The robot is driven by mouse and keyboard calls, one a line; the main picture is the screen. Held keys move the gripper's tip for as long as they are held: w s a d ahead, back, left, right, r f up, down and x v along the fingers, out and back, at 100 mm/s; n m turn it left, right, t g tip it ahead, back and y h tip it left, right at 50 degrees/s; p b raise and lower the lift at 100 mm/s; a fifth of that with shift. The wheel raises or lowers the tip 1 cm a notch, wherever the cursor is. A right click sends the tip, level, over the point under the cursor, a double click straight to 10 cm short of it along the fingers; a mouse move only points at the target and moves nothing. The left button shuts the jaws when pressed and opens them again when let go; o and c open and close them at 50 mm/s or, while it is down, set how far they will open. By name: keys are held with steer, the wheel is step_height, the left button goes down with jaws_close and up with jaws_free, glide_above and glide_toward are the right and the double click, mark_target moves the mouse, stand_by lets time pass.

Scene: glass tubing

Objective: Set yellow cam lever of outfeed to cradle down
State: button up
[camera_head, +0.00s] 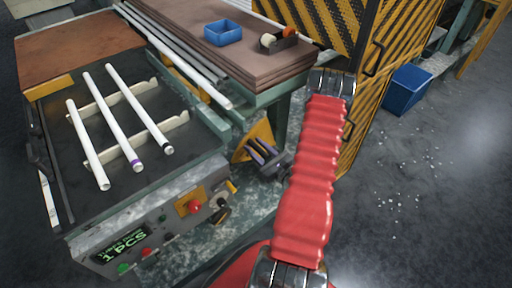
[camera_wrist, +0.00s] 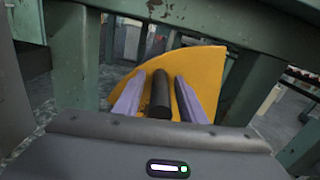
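The yellow cam lever shows as a yellow quarter-round plate (camera_head: 262,130) at the right side of the outfeed, below the green frame. In the wrist view the yellow plate (camera_wrist: 215,65) fills the middle, with a black handle (camera_wrist: 160,98) pointing toward me. My gripper (camera_head: 257,151) is at the plate. In the wrist view its two pale purple fingers (camera_wrist: 158,80) stand on either side of the handle, with narrow yellow gaps showing, so it looks open around it. The outfeed cradle (camera_head: 121,101) has pale notched rails bearing three white tubes (camera_head: 120,120).
A control panel (camera_head: 165,228) with a red button and a "1 PCS" display is at the front. Green frame legs (camera_wrist: 75,50) are close to my gripper. A striped yellow-black cabinet (camera_head: 365,100) and blue bin (camera_head: 407,89) stand right. The floor at right is open.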

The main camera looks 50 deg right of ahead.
steer(key=shift+w, duration=0.1)
steer(key=shift+c, duration=0.2)
jaws_close()
stand_by(0.5)
